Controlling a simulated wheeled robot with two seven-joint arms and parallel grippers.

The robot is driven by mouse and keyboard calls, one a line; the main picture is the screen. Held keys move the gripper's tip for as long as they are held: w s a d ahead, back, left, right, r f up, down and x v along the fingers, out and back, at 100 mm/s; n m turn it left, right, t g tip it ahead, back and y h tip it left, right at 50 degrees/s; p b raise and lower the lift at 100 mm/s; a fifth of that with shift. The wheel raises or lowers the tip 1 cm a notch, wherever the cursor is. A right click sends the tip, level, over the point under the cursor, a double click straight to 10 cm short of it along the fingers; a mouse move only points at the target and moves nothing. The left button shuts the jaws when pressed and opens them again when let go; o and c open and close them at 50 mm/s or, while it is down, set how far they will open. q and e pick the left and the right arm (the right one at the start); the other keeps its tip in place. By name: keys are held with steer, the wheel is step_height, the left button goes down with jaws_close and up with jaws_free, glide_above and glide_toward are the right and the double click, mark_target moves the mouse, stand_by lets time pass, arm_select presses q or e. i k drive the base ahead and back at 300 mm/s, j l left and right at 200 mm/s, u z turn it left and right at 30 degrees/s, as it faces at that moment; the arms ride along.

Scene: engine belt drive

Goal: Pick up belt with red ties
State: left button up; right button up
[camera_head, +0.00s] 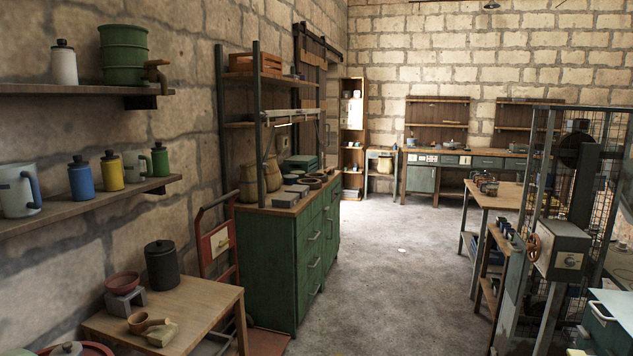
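I cannot make out a belt with red ties in the head view. A caged metal machine (565,240) stands at the right, with a dark round part behind its mesh and an orange-brown handwheel (533,248) on its side. I cannot tell whether a belt is on it. Neither of my grippers shows in this view.
A wooden table (205,297) with a black canister (161,264) stands at the near left. Behind it are a red hand truck (219,243) and a green drawer cabinet (312,253). A workbench (500,194) stands at the right. The grey floor (400,290) between is clear.

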mark_target(315, 184)
steer(key=i+z, duration=0.5)
steer(key=i, duration=1.95)
steer(key=i+l, duration=0.1)
steer(key=i, duration=1.05)
steer(key=j+u, duration=0.05)
